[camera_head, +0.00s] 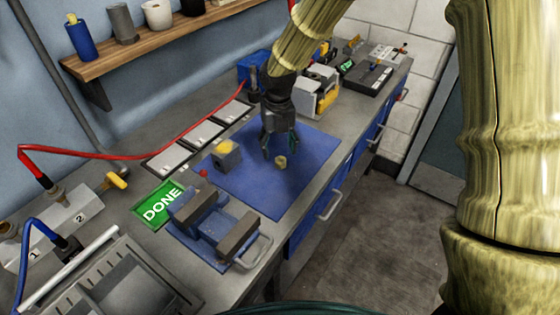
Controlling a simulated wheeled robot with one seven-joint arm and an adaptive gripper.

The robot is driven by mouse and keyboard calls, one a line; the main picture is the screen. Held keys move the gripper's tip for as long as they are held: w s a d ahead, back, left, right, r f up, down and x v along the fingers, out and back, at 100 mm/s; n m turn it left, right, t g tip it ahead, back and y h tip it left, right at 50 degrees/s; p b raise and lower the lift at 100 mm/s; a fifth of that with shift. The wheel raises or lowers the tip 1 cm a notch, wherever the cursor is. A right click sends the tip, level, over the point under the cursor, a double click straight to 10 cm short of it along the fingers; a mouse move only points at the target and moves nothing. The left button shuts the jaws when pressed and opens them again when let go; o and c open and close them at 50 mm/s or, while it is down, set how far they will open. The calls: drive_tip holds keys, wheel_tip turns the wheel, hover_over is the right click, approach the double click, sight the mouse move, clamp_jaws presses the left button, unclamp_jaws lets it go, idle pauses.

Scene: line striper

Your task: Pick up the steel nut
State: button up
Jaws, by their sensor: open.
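A small, yellowish, nut-sized piece (281,162) lies on the blue mat (255,190). It is the only nut-like thing I can make out, and its colour looks more brassy than steel. My gripper (280,152) points down over the mat, fingers apart, with the small piece at or just below the fingertips. I cannot tell whether the fingers touch it or how high they are above the mat. Nothing is visibly held.
A grey block with a yellow top (227,153) stands on the mat, left of my gripper. A blue-and-grey vise (215,225) stands at the mat's near left, beside a green DONE plate (161,205). A red cable (130,157) crosses the back. The mat's right side is clear.

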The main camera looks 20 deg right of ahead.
sight(281, 160)
drive_tip(key=shift+w+f, duration=0.35)
drive_tip(key=shift+f, duration=0.1)
drive_tip(key=shift+s+d+f+p, duration=0.2)
drive_tip(key=shift+s+f+p, duration=0.15)
drive_tip(key=shift+f+p, duration=0.1)
drive_tip(key=shift+s+d+f+p, duration=0.15)
drive_tip(key=shift+s+f+p, duration=0.2)
drive_tip(key=shift+f, duration=0.1)
drive_tip(key=shift+w+f, duration=0.15)
drive_tip(key=shift+f, duration=0.55)
drive_tip(key=shift+w+f, duration=0.15)
drive_tip(key=shift+f, duration=0.5)
drive_tip(key=shift+s+r, duration=0.1)
drive_tip(key=shift+s, duration=0.05)
drive_tip(key=c, duration=1.2)
